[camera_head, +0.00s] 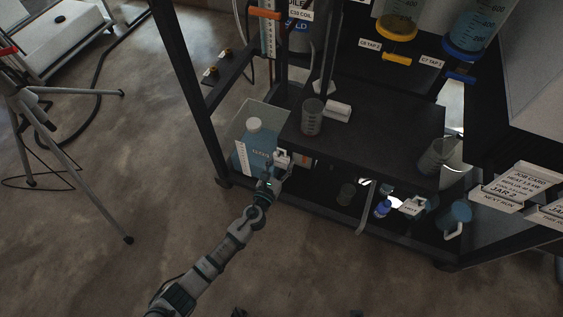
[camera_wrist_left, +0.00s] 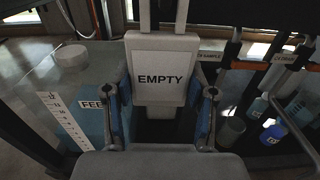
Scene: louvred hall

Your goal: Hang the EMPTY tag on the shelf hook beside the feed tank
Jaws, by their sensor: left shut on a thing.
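The white EMPTY tag (camera_wrist_left: 160,65) is upright between the fingers of my left gripper (camera_wrist_left: 164,105), its black lettering facing the wrist camera. In the head view the tag (camera_head: 283,158) is small, at the shelf's front left edge, with my left gripper (camera_head: 277,175) shut on it. A pale strap rises from the tag's top; I cannot tell whether it touches a hook. The feed tank (camera_head: 258,139), translucent with blue liquid and a white cap, stands just left of the tag. It also shows in the wrist view (camera_wrist_left: 94,72). The shelf hook cannot be made out. My right gripper is out of view.
The dark shelf (camera_head: 375,137) holds a beaker (camera_head: 312,117) near the tag and another beaker (camera_head: 436,156) at right. Bottles and jars stand on the lower level. A dark rack post (camera_head: 186,85) rises left of the tank. The floor at left front is mostly clear.

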